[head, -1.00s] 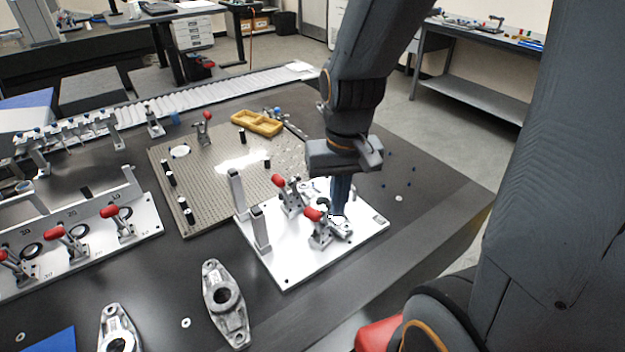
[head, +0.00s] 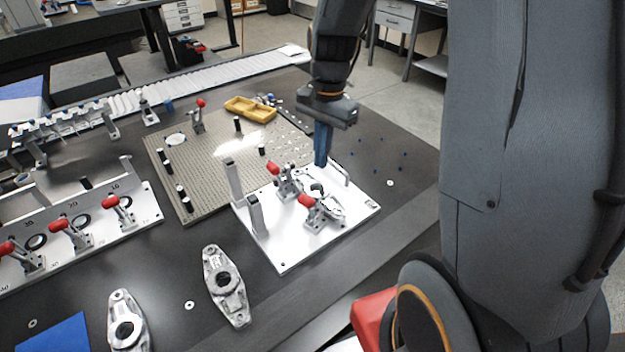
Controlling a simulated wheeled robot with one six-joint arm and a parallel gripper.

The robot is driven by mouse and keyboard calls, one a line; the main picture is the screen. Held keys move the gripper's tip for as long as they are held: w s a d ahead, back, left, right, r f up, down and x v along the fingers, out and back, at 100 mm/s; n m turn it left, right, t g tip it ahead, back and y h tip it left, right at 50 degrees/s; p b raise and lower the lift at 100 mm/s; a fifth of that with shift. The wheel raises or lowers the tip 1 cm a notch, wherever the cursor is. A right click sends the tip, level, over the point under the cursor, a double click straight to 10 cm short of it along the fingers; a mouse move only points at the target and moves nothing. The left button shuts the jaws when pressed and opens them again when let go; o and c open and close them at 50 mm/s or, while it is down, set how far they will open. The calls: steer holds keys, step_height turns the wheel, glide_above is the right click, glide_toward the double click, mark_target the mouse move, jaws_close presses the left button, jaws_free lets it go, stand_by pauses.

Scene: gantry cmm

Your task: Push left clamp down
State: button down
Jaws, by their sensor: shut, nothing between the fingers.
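A white fixture plate (head: 283,255) on the dark table carries two toggle clamps with red handle tips. The left clamp (head: 285,183) is the farther one in the picture; its red tip points up and left. The right clamp (head: 319,214) stands nearer, its red tip also raised to the left. A grey metal part (head: 333,209) lies on the plate by the clamps, partly hidden by them. My gripper (head: 321,162) is shut and empty, pointing down above the far side of the plate, to the right of the left clamp and apart from it.
Two upright posts (head: 233,182) stand on the plate's left side. A perforated plate (head: 205,165) with black pins and a yellow tray (head: 250,108) lie behind. Loose castings (head: 226,285) lie in front. A row of red-handled clamps (head: 75,235) stands at left.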

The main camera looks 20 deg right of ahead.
mark_target(311, 206)
steer(key=shift+s+a+f+p, duration=0.3)
steer(key=shift+a+f, duration=0.2)
steer(key=shift+f, duration=0.55)
steer(key=shift+s+a+f+p, duration=0.35)
steer(key=shift+a+f, duration=0.15)
steer(key=shift+f, duration=0.55)
steer(key=shift+s+a+f+p, duration=0.3)
steer(key=shift+a+f, duration=0.2)
steer(key=shift+f, duration=0.55)
